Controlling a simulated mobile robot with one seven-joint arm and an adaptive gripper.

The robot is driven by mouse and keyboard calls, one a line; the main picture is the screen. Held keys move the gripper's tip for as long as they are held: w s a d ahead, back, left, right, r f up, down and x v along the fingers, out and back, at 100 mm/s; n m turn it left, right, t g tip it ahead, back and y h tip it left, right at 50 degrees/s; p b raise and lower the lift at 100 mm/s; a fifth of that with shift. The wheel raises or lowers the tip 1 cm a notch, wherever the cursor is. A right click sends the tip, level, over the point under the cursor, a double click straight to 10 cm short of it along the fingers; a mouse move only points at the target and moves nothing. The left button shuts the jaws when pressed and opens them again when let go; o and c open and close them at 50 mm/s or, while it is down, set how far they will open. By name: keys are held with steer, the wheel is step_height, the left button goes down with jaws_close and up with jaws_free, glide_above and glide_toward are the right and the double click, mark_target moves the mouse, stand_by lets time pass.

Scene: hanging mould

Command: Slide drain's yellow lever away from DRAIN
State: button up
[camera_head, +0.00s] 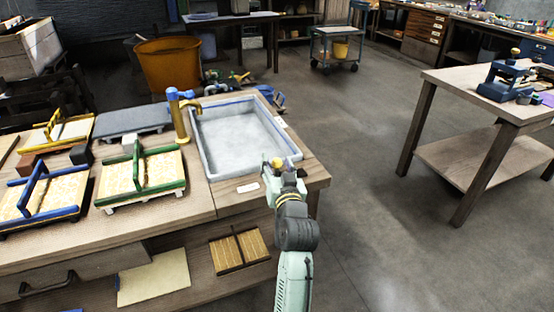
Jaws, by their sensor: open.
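The sink basin (240,141) is grey and set into the right end of the wooden bench, with a brass and blue tap at its left side. A small rounded yellow piece (276,162), which looks like the lever's knob, shows at the basin's near right corner. My gripper (285,174) is open right at this yellow piece, coming from the front. I cannot tell whether its fingers touch it or stand around it. The lever's lower part and its slot are hidden by my gripper. A small white label (248,187) lies left of my gripper; its text is too small to read.
Mould frames with green (142,205), blue (79,213) and yellow rims lie on the bench's left part. The tap (179,118) rises beside the basin. A wooden table (463,154) stands at the right. Open floor lies between bench and table.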

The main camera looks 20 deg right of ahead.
steer(key=shift+w, duration=0.35)
steer(key=shift+c, duration=0.5)
jaws_close()
steer(key=shift+d, duration=0.1)
